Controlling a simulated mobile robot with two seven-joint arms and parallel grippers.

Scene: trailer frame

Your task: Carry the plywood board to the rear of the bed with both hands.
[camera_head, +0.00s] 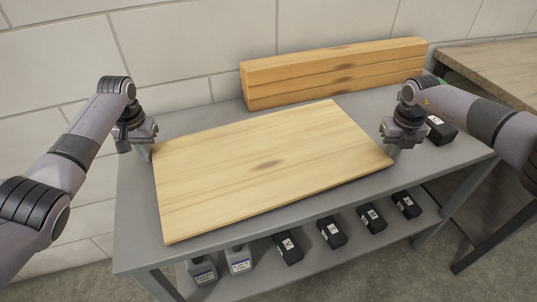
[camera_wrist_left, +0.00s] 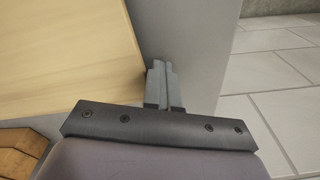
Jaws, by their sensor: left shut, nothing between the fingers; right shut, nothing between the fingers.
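The plywood board (camera_head: 265,165) is a pale wooden panel lying flat on a grey table (camera_head: 133,215). My left gripper (camera_head: 146,153) is shut and empty, close beside the board's left edge near its back left corner. In the left wrist view the shut fingers (camera_wrist_left: 163,82) point down beside the edge of the board (camera_wrist_left: 70,55), over bare table. My right gripper (camera_head: 394,152) is shut and empty, close to the board's right edge near its front right corner. I cannot tell whether either gripper touches the board.
Stacked timber beams (camera_head: 335,75) lie behind the board by the tiled wall. A black box (camera_head: 440,130) stands at the table's right end. Several black boxes (camera_head: 331,232) and two grey bottles (camera_head: 238,259) stand on the lower shelf. A wooden-topped table (camera_head: 500,68) is at right.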

